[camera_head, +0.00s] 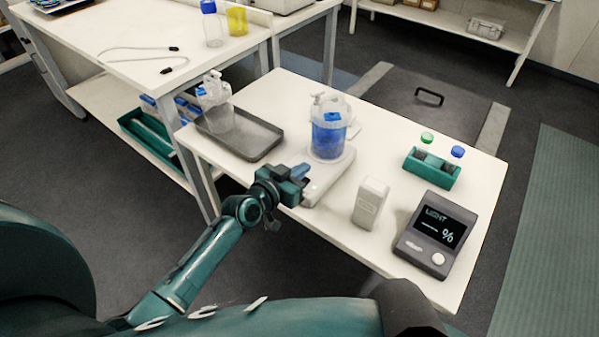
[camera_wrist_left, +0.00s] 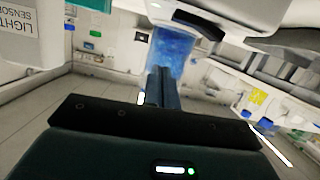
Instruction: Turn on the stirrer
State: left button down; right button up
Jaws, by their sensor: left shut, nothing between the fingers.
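The white stirrer (camera_head: 334,176) stands on the white table, with a lidded vessel of blue liquid (camera_head: 328,139) upright on it. A small greenish light shows on the stirrer's front part. My left gripper (camera_head: 303,170) is shut and empty at the stirrer's front left side, close to that light; I cannot tell whether it touches. In the left wrist view the closed fingers (camera_wrist_left: 161,87) point toward the blue vessel (camera_wrist_left: 173,50). The stirrer's front is partly hidden by the gripper. My right gripper is not in view.
A grey tray (camera_head: 262,147) with a clear vessel (camera_head: 214,97) lies to the left. A white box (camera_head: 370,203), a light meter display (camera_head: 437,232) and a teal rack (camera_head: 432,169) stand to the right. The white box, labelled light sensor, also shows in the left wrist view (camera_wrist_left: 30,35).

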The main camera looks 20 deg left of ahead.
pick_arm(q)
jog(key=v, duration=0.9)
jog(key=shift+s+f, duration=0.25)
jog(key=shift+s, duration=0.1)
jog(key=s+d+f+g+y, duration=0.1)
jog(key=s+d+f, duration=0.1)
jog(key=s+f, duration=0.2)
jog(key=s+d+f+g, duration=0.2)
jog(key=s+f, duration=0.2)
jog(key=s, duration=0.7)
jog(key=shift+s+d+f+n+g+y, duration=0.25)
jog(key=shift+d+f+n+g+y, duration=0.05)
jog(key=shift+d+y, duration=0.1)
